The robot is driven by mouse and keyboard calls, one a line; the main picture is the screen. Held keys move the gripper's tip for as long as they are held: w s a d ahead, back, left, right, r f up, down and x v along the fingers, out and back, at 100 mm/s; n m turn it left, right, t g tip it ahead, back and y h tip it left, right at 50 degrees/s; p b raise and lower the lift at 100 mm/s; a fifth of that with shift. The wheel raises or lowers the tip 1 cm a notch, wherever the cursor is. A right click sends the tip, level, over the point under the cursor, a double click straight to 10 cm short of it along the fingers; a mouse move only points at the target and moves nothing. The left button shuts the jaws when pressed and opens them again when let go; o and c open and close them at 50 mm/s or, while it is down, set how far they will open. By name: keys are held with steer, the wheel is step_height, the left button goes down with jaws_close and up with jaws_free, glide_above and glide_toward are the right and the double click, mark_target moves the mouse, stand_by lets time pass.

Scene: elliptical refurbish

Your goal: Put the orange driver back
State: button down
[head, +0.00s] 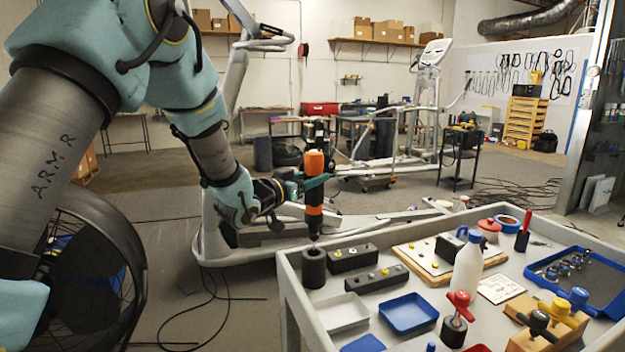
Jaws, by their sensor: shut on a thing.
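The orange driver (315,163) is an upright black tool with orange bands. My gripper (305,187) is shut on its middle, coming in from the left. The driver's thin tip points down at a black cylindrical holder (314,268) at the left rear corner of the cart. The tip is right at the top of the holder; I cannot tell whether it is inside it or just above. The driver's upper end stands against the background machine.
The grey cart (297,299) also bears black blocks (352,257), a white tray (342,313), a blue tray (408,314), a white bottle (467,264) and red-handled tools. An elliptical machine (432,110) stands behind. A large black fan (95,260) is at left.

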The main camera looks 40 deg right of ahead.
mark_target(308, 212)
stand_by(0.4)
steer(key=shift+f+b, duration=2.3)
steer(key=shift+f, duration=0.3)
steer(key=shift+f+b, duration=1.4)
steer(key=shift+b, duration=0.15)
steer(key=shift+f, duration=0.2)
steer(key=shift+f+b, duration=0.3)
steer(key=shift+b, duration=0.3)
steer(key=shift+c, duration=1)
jaws_free()
